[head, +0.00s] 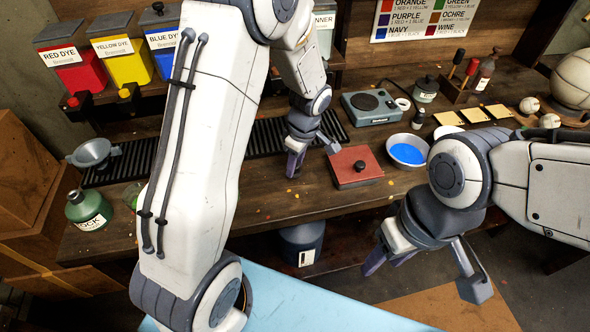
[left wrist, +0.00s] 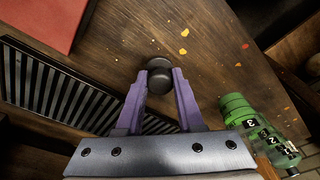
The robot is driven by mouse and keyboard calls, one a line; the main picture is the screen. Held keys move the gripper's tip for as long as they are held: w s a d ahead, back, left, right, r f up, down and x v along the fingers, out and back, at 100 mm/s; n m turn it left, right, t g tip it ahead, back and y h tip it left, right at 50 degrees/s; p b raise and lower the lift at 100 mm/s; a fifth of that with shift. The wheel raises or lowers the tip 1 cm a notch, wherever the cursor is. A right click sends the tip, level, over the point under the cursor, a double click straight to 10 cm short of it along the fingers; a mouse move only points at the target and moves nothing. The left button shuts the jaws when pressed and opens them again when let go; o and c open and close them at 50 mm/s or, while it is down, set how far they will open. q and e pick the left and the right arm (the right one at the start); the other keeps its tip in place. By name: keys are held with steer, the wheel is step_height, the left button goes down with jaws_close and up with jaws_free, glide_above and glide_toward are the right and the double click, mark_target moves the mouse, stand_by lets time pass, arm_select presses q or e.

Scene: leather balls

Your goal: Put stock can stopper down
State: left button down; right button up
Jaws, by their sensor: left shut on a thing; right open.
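A dark round stopper (left wrist: 158,76) is held between the purple fingers of my left gripper (left wrist: 159,82) in the left wrist view. It is just over the wooden bench; whether it touches the wood I cannot tell. In the head view my left gripper (head: 294,164) points down at the bench, left of the red box, and the stopper is hidden there. The green stock can (head: 88,211) stands upright at the bench's left end, its label partly readable. My right gripper (head: 390,262) is open and empty in front of the bench.
A red box (head: 355,166) and a bowl of blue dye (head: 407,150) lie right of my left gripper. A black slotted rack (head: 125,164) runs behind it. A grey funnel (head: 92,153) is above the can. Bare wood lies in front.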

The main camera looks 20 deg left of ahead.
arm_select(q)
steer(key=shift+f, duration=1.5)
steer(key=shift+f, duration=0.2)
steer(key=c, duration=0.5)
jaws_free()
steer(key=shift+c, duration=0.2)
steer(key=shift+r, duration=0.15)
